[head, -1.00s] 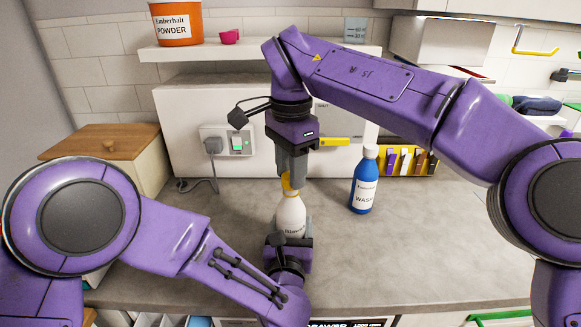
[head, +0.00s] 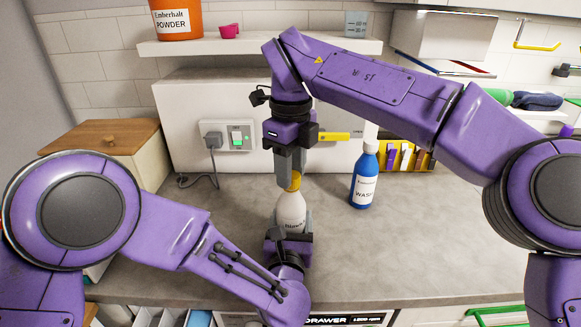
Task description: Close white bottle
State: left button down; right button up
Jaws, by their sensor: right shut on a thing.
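The white bottle (head: 291,210) stands upright on the grey counter, with dark lettering low on its front. Its yellow cap (head: 295,181) sits at the top of its neck. My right gripper (head: 291,180) comes down from above and is shut on the yellow cap. My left gripper (head: 289,238) is low at the bottle's base, on the near side. Its fingers are largely hidden by its own wrist, so its grip on the bottle cannot be made out.
A blue bottle with a white cap (head: 365,176) stands on the counter (head: 420,240) to the right. A wooden-lidded box (head: 107,139) is at the left. A wall socket (head: 229,137) and a shelf (head: 260,47) with an orange tub (head: 177,19) are behind. The right counter is clear.

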jog(key=m, duration=0.9)
jog(key=shift+m, duration=0.4)
jog(key=m, duration=0.5)
jog(key=shift+m, duration=0.4)
jog(key=m, duration=1.5)
jog(key=shift+m, duration=0.3)
jog(key=m, duration=0.2)
jog(key=shift+m, duration=0.4)
jog(key=m, duration=0.5)
jog(key=shift+f+m, duration=0.1)
jog(key=shift+m, duration=0.3)
jog(key=o, duration=1)
